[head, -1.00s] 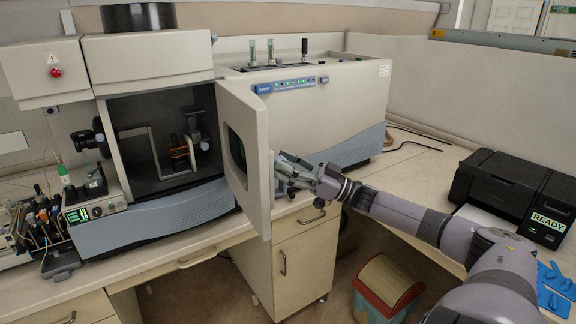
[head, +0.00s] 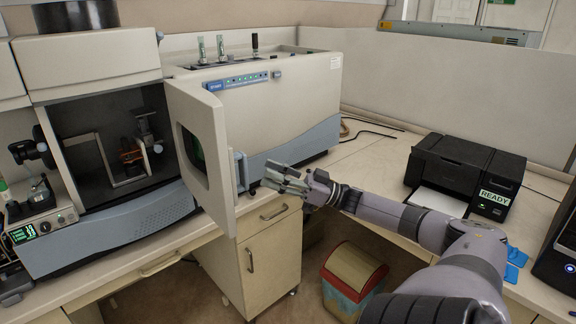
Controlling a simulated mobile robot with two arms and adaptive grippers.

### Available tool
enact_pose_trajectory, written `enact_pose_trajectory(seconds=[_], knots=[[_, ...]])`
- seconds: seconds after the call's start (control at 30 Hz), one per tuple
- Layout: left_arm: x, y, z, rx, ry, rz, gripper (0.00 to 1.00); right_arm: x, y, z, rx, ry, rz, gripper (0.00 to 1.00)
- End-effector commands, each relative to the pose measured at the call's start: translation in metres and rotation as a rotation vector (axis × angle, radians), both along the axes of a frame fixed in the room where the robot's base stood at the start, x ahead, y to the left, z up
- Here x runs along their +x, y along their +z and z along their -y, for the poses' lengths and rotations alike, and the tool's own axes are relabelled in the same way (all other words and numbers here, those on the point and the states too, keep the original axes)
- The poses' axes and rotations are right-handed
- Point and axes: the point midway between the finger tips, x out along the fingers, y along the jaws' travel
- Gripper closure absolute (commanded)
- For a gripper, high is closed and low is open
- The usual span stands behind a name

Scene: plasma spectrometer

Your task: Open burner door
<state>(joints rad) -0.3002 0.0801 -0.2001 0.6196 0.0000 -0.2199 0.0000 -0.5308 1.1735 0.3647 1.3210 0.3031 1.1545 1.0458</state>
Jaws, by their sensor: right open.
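The burner door (head: 207,150) is a beige panel with a dark window and a grey-blue handle (head: 240,171) on its outer edge. It stands swung open, out toward me, at the right side of the dark burner compartment (head: 115,145). The compartment's inside is in plain view. My right gripper (head: 270,179) is open and empty, just right of the handle, with a small visible gap between them. My left gripper is not in view.
The spectrometer body (head: 290,95) stands behind the door. A black printer (head: 460,170) marked READY sits on the counter at right. A red-rimmed bin (head: 352,280) stands on the floor below. Drawers (head: 262,255) are under the bench.

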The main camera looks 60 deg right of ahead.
Motion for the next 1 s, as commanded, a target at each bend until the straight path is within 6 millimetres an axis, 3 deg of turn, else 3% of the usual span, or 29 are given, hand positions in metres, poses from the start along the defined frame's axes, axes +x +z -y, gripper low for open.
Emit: enact_pose_trajectory(seconds=[0.1,0.3,0.9,1.0], knots=[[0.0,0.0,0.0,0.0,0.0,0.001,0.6,-0.016,-0.008,0.011,-0.001,-0.003,0.001,0.53],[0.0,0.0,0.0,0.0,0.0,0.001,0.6,-0.028,-0.012,0.018,0.0,0.001,0.002,0.53],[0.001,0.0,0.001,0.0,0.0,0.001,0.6,-0.029,-0.013,0.019,0.0,0.001,0.003,0.53],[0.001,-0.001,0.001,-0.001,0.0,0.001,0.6,-0.029,-0.021,0.022,0.0,-0.02,-0.006,0.53]])
